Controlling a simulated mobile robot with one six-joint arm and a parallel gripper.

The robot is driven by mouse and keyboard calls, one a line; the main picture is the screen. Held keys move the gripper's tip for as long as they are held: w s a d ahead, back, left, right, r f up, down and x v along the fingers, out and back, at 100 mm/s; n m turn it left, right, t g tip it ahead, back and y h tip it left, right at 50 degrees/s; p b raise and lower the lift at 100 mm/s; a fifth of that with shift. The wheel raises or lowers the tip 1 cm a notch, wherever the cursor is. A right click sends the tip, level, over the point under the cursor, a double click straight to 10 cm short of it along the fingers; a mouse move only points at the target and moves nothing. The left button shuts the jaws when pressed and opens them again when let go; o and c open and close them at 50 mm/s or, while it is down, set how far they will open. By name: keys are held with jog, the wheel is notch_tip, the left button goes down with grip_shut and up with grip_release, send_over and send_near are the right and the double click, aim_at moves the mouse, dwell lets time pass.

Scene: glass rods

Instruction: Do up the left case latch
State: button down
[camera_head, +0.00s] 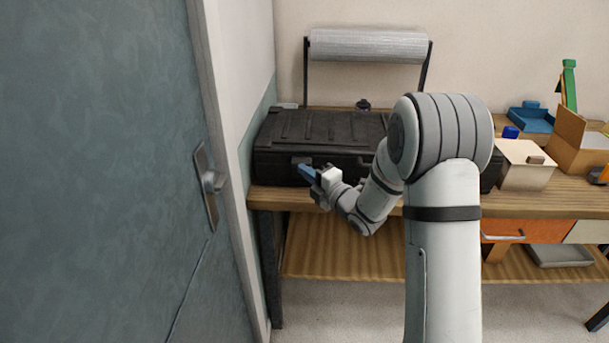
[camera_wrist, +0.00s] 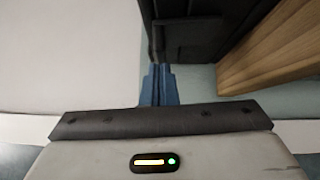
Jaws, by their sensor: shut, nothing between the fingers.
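The black case (camera_head: 320,127) lies closed-looking on the bench, with a ribbed lid. Its left latch (camera_head: 299,160) is a small dark block on the front face, just above my fingertips; whether it is fastened cannot be told. My gripper (camera_head: 302,168) has blue fingers, shut and empty, at the left part of the case front. In the wrist view the shut fingertips (camera_wrist: 159,66) point at the dark case front (camera_wrist: 195,30), very near or touching it; I cannot tell which. My arm hides the right part of the case front.
The wooden bench (camera_head: 285,197) runs along the wall under the case; its edge shows in the wrist view (camera_wrist: 260,65). A teal door (camera_head: 100,170) with a handle (camera_head: 207,185) stands close on the left. A film roll (camera_head: 368,46) hangs behind. Boxes (camera_head: 524,164) stand at right.

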jog(key=shift+w+b, duration=0.15)
jog(key=shift+b, duration=0.3)
jog(key=shift+w+r+b, duration=0.45)
jog(key=shift+w+b, duration=0.1)
jog(key=shift+b, duration=0.3)
